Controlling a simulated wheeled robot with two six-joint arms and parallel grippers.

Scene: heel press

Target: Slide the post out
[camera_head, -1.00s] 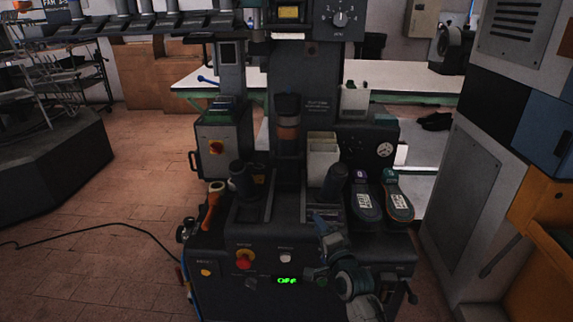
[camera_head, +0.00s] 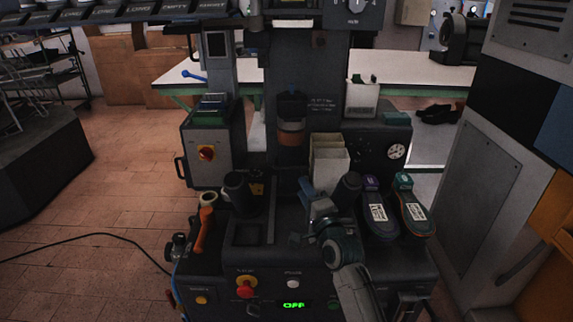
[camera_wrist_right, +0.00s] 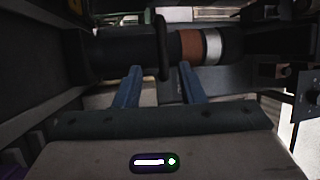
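Two dark upright posts stand on the press's front ledge, a left post (camera_head: 237,190) and a right post (camera_head: 347,189); I cannot tell which one the task means. A dark central cylinder (camera_head: 291,108) with a brown band hangs between them, farther back. My right gripper (camera_head: 305,188) is beside the right post, on its left, in front of the white bins. The banded cylinder (camera_wrist_right: 190,47) lies across that view beyond the fingertips. My left gripper is not in view.
White bins (camera_head: 329,160) stand behind my right gripper. Two shoes (camera_head: 379,212) lie at the right of the ledge. An orange-handled tool (camera_head: 204,224) is at the left. A red knob (camera_head: 246,286) and a green "OFF" display (camera_head: 294,305) are on the front panel.

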